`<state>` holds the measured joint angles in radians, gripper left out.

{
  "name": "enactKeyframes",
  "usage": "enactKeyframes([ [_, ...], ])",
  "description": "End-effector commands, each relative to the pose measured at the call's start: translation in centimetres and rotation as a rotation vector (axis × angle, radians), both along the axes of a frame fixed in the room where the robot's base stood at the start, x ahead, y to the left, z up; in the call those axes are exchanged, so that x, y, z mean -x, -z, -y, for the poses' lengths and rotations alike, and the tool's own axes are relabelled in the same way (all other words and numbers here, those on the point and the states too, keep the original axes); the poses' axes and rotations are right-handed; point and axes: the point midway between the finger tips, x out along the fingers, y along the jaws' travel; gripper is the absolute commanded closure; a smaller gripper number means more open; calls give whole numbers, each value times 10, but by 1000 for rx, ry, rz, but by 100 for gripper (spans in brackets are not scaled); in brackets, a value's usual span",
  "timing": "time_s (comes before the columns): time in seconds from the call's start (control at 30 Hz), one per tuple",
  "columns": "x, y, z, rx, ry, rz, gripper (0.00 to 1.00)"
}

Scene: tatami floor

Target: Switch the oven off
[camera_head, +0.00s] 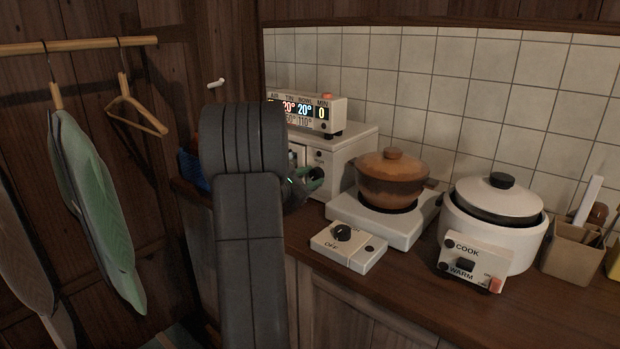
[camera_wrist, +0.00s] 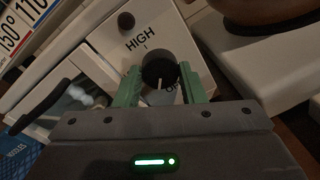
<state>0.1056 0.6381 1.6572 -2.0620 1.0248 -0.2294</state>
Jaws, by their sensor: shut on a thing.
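The oven (camera_head: 352,150) is a white box on the counter against the tiled wall, partly hidden behind my arm. Its round black knob (camera_wrist: 158,66) is on the front panel, below the word HIGH in the wrist view. A white line on the knob points down, towards a partly hidden label that seems to begin with O. My gripper (camera_wrist: 160,86) has its two green fingers on either side of the knob and is shut on it. In the head view the gripper (camera_head: 310,181) shows at the oven's front, beside my dark arm.
A display panel (camera_head: 318,113) sits on the oven. To the right are a hotplate (camera_head: 370,222) with a brown pot (camera_head: 391,182), its control box (camera_head: 348,248) and a white cooker (camera_head: 493,236). A blue basket (camera_wrist: 22,160) is left of the oven. Clothes hang at far left.

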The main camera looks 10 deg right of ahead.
Motion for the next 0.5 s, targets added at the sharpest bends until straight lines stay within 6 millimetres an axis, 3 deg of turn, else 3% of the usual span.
enactKeyframes([
  [0.5,0,0,0,284,0,-368,86],
])
